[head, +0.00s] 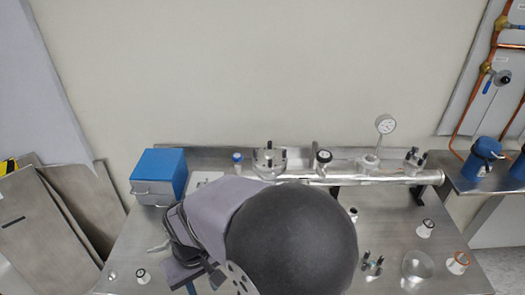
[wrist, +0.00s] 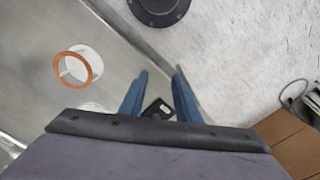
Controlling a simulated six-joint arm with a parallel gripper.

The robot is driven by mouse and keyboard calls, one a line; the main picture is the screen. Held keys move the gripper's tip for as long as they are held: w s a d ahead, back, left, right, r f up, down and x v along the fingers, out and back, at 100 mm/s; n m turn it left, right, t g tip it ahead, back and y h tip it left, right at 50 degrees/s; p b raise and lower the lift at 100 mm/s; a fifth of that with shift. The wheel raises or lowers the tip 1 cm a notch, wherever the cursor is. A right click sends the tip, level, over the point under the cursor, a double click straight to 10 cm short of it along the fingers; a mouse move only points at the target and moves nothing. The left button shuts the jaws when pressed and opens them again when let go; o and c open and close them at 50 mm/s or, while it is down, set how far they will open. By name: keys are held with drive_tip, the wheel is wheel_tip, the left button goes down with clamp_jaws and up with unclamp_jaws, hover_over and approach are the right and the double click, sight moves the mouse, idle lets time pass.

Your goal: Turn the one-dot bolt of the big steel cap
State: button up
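A round steel flange (head: 270,158) with upright dark bolts stands at the back of the bench, left of centre; it looks like the big steel cap. Any dots on its bolts are too small to read, so I cannot tell which is the one-dot bolt. In the wrist view my gripper (wrist: 159,72) has its two blue fingers apart, with no cap or bolt between the tips. A dark piece with a pale mark shows between the fingers near the palm; I cannot tell what it is. My arm covers the front middle of the bench in the head view.
A blue box (head: 159,176) stands back left. A copper-ringed white cup (wrist: 73,66) is near the bench edge. The right front is partly clear.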

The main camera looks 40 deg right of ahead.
drive_tip(key=w+d+r+m+p, duration=0.3)
drive_tip(key=w+d+r+m, duration=0.25)
drive_tip(key=w+m, duration=0.25)
drive_tip(key=m+t+p, duration=0.4)
drive_tip(key=m+p, duration=0.2)
drive_tip(key=m, duration=2)
approach(255, 150)
drive_tip(key=f, duration=0.1)
drive_tip(key=shift+p+x, duration=1.25)
drive_tip(key=shift+x, duration=2.5)
drive_tip(key=shift+w+r, duration=0.1)
clamp_jaws()
